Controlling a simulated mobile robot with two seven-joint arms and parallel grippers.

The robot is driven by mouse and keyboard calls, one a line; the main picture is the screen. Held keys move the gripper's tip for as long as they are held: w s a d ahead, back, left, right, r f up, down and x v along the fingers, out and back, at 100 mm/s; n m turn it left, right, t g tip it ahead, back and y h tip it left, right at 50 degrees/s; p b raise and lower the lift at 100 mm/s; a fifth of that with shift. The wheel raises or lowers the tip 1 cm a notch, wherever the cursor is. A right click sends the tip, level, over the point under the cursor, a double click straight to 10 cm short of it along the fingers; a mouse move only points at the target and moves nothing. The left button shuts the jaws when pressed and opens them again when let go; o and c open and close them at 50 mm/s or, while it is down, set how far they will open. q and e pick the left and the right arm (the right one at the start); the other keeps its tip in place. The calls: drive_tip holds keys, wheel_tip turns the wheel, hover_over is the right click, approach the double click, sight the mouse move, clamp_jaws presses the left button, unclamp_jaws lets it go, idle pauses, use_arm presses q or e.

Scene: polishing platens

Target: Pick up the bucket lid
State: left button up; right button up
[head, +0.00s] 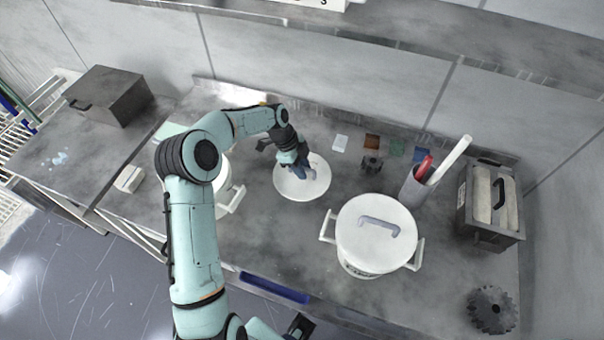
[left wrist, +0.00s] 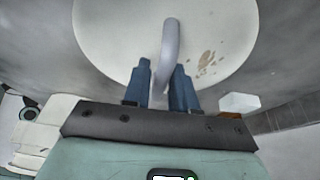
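The bucket lid (head: 290,188) is a round white disc with a grey arched handle, lying on the grey bench. It also fills the top of the left wrist view (left wrist: 110,35), with brown smudges right of its handle (left wrist: 171,40). My left gripper (head: 303,173) reaches down over the lid. In the left wrist view its blue fingers (left wrist: 162,85) stand on either side of the handle, with almost no gap, and appear shut on it. Part of my right arm, apparently its dark gripper (head: 299,326), shows at the bottom edge; its fingers cannot be made out.
A white bucket (head: 224,200) stands left of the lid, partly hidden by my left arm. A second bucket (head: 371,260) with its own handled lid stands to the right. A holder (head: 413,188) with upright tools, a metal box (head: 489,207) and a dark gear (head: 492,309) are farther right.

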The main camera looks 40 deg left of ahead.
use_arm(q)
clamp_jaws()
drive_tip(key=shift+r, duration=0.15)
